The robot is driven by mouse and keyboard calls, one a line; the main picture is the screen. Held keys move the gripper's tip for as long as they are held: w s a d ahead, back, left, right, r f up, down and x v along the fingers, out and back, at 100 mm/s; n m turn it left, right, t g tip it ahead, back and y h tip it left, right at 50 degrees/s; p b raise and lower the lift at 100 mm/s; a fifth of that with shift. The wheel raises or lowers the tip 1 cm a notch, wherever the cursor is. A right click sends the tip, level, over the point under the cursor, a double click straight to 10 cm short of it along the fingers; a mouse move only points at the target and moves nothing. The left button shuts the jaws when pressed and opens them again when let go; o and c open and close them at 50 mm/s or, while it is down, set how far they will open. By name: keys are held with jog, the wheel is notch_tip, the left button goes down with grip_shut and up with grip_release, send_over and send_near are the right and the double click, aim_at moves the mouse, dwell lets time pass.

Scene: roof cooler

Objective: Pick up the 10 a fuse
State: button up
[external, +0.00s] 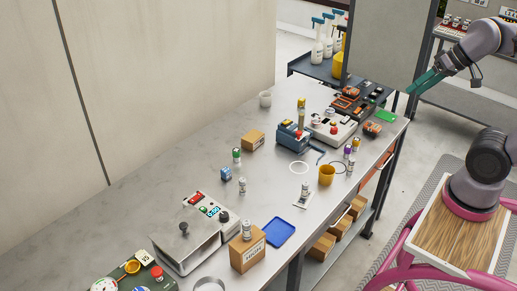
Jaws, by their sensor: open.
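Several small cylinders that could be fuses stand on the long grey bench (200,155); their labels are too small to read, so I cannot tell which is the 10 A fuse. One has a green band (236,156). Grey-white ones are a cylinder near the blue block (242,186), a cylinder on a small pale card (305,189) and a cylinder on a cardboard box (247,230). A purple-topped cylinder (348,153) and a yellow-topped cylinder (355,145) stand near the right edge. My gripper (411,92), with teal fingers, is open, empty and raised beyond the bench's right end, apart from all of them.
A blue device (293,137) and a white device (330,128) stand toward the bench's far end. Spray bottles (318,45) stand on a dark cart behind. The bench's left middle is clear.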

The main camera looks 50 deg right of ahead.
jog(key=shift+f, duration=0.1)
jog(key=n+t+y, duration=0.3)
jog(key=n+y, duration=1)
jog(key=n, duration=0.9)
send_over(351, 166)
jog(key=s+d, duration=0.2)
jog(key=s, duration=0.3)
notch_tip(351, 166, down, 33)
jog(key=d+f+m+t+h, duration=0.35)
jog(key=f+m, duration=0.45)
jog(key=m, duration=0.3)
jog(key=shift+t+h, duration=0.45)
jog(key=x, duration=1)
jog(key=shift+a, duration=0.1)
grip_shut()
